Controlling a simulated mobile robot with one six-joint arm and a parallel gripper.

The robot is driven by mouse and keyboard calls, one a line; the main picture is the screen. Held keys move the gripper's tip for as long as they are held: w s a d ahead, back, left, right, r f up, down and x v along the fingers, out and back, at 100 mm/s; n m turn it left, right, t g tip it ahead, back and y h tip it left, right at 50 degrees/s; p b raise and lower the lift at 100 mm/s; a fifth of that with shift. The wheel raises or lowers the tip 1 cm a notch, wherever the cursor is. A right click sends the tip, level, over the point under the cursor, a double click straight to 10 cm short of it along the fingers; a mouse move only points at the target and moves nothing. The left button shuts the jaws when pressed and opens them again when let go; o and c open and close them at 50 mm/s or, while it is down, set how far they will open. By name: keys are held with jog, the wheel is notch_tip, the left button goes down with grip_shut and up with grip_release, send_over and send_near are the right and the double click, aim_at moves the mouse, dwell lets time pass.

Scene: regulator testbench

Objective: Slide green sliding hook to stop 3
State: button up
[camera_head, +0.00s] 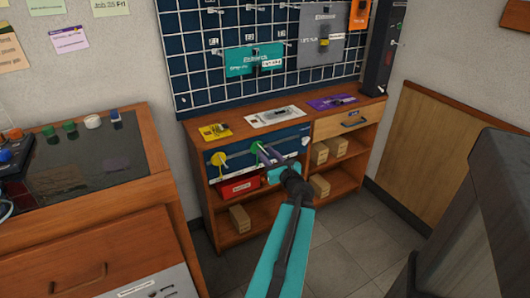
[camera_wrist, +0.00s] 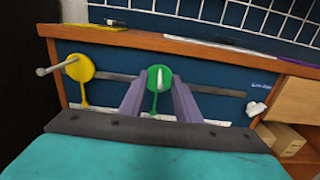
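The green sliding hook (camera_wrist: 153,74) is a round green disc with a pale peg pointing outward. It sits near the middle of a grey horizontal slot (camera_wrist: 220,91) in a dark blue panel (camera_wrist: 215,72). In the head view the green hook (camera_head: 256,147) shows just beyond my gripper (camera_head: 264,154). In the wrist view my gripper (camera_wrist: 159,84) is open, with one purple finger on each side of the peg. I cannot tell whether either finger touches it. The stop numbers are not readable; pale markings under the slot are partly hidden by my gripper.
A yellow hook (camera_wrist: 79,68) with a peg sits at the slot's left end. A white knob (camera_wrist: 257,108) is beyond its right end. The wooden cabinet top (camera_head: 225,138) overhangs the panel. A red bin (camera_head: 238,186) is below. The slot between green hook and right end looks clear.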

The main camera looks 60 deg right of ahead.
jog(key=shift+s+a+r+p, duration=0.15)
jog(key=shift+s+a+p, duration=0.1)
jog(key=shift+s+p, duration=0.15)
jog(key=shift+p+v, duration=1.15)
jog(key=shift+p, duration=0.05)
jog(key=p+v, duration=0.2)
jog(key=p, duration=0.3)
jog(key=shift+s+a, duration=0.15)
jog(key=shift+s, duration=0.2)
jog(key=shift+p+v, duration=2.7)
jog(key=shift+p, duration=0.15)
